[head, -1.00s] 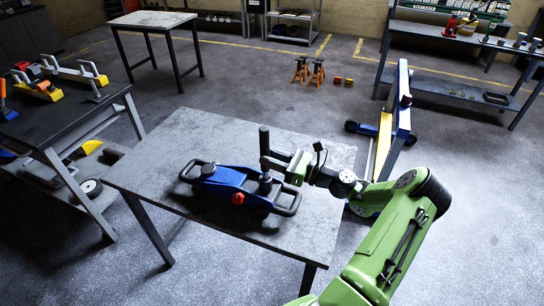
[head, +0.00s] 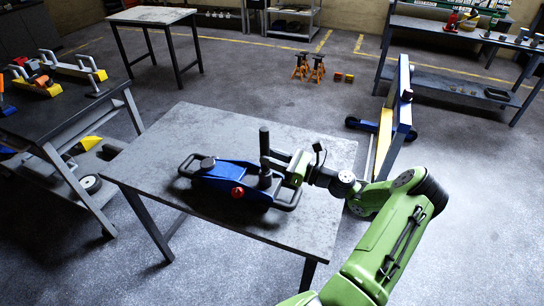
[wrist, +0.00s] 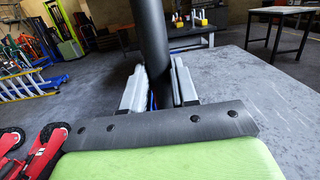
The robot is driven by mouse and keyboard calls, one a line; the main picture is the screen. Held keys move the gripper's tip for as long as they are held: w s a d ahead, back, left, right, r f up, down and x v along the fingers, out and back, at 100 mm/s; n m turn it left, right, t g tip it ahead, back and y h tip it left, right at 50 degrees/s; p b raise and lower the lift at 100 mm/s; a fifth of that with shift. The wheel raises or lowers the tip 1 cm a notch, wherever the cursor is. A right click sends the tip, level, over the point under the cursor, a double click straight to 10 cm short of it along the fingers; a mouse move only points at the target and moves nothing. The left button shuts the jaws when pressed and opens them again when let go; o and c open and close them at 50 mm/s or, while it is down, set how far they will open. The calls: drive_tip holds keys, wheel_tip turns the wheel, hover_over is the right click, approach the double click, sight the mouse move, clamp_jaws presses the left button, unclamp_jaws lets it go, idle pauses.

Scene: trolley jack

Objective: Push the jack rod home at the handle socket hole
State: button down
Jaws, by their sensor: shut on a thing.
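The blue trolley jack (head: 222,176) lies on the grey-topped table, with a red knob (head: 238,192) on its near side. Its dark handle socket (head: 265,180) stands up near the right end. My gripper (head: 270,158) is shut on the black jack rod (head: 264,140) and holds it about upright over the socket. In the wrist view the rod (wrist: 152,45) stands between the two grey fingers (wrist: 157,88). The rod's lower end is close to the socket top; I cannot tell whether it has entered the hole.
The table (head: 150,150) is clear to the left of and behind the jack. A workbench (head: 60,110) with yellow parts stands at the left. A blue and yellow lift (head: 397,120) stands on the floor behind my arm.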

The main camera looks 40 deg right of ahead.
drive_tip(key=shift+f, duration=0.55)
drive_tip(key=c, duration=0.8)
unclamp_jaws()
drive_tip(key=v, duration=1.5)
drive_tip(key=shift+s+d+f, duration=0.1)
drive_tip(key=shift+s+d, duration=0.15)
drive_tip(key=shift+s, duration=0.05)
drive_tip(key=shift+a, duration=0.1)
